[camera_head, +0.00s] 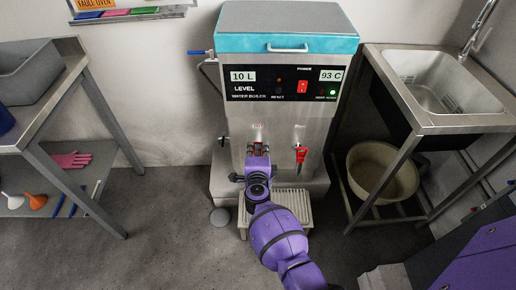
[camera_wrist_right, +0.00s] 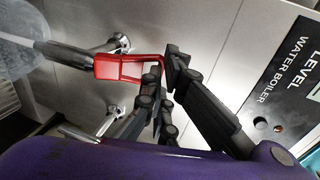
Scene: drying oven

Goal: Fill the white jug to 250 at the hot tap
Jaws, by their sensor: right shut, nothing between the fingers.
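The water boiler (camera_head: 280,135) stands in the middle of the head view, with two red-levered taps low on its front. My right gripper (camera_head: 257,158) is at the left tap, its fingers shut and empty. In the wrist view the fingertips (camera_wrist_right: 168,68) are beside the end of the red lever (camera_wrist_right: 130,69); I cannot tell whether they touch. The right tap's lever (camera_head: 301,155) is clear of the gripper. I cannot make out the white jug. A pale, translucent round shape (camera_wrist_right: 20,30) shows at the wrist view's left edge; I cannot tell what it is. My left gripper is not in view.
A slatted drip tray (camera_head: 297,204) lies below the taps, partly hidden by my arm. A sink (camera_head: 445,85) stands at right above a beige basin (camera_head: 382,172). A steel shelf table (camera_head: 55,125) with a grey bin (camera_head: 30,75) is at left.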

